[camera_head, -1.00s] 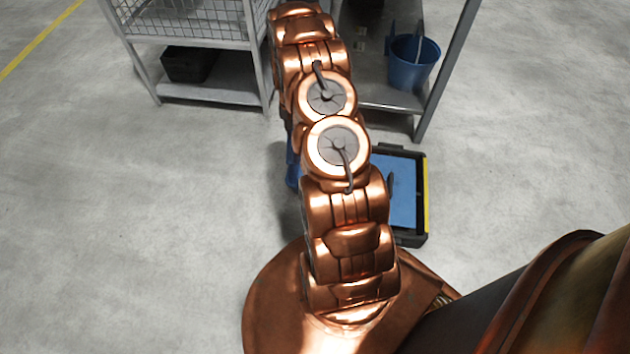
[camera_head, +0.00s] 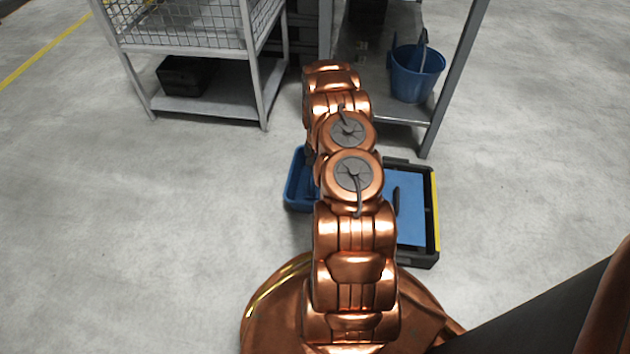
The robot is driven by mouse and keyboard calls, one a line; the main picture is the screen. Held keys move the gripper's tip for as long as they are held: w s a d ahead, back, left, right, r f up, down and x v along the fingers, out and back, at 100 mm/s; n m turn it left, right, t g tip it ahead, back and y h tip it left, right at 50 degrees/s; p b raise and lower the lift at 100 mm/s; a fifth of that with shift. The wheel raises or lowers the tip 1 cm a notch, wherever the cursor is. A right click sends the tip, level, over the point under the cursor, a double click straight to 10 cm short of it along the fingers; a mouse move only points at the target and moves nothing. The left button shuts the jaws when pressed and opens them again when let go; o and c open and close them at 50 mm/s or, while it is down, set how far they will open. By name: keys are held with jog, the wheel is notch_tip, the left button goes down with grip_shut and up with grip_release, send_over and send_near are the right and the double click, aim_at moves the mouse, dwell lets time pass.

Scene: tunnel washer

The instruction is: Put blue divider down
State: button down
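A flat blue panel, which looks like the blue divider (camera_head: 415,218), lies in or on a black crate (camera_head: 420,261) with a yellow right edge, on the floor right of my arm. A small dark upright piece shows at the panel's left side; I cannot tell what it is. My copper arm covers the left part of the crate. My gripper is hidden behind the arm, so its hold and its distance from the panel cannot be seen.
A blue bin (camera_head: 296,188) stands on the floor left of my arm, partly hidden. Behind are a grey wire-basket rack (camera_head: 208,102) with a black box (camera_head: 184,75) and a metal shelf (camera_head: 401,111) with a blue bucket (camera_head: 417,75). The floor at left and right is clear.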

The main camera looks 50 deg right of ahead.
jog(key=shift+f+b, duration=0.8)
jog(key=shift+f, duration=1.55)
jog(key=shift+f, duration=0.15)
jog(key=c, duration=1.2)
grip_release()
jog(key=shift+c, duration=0.2)
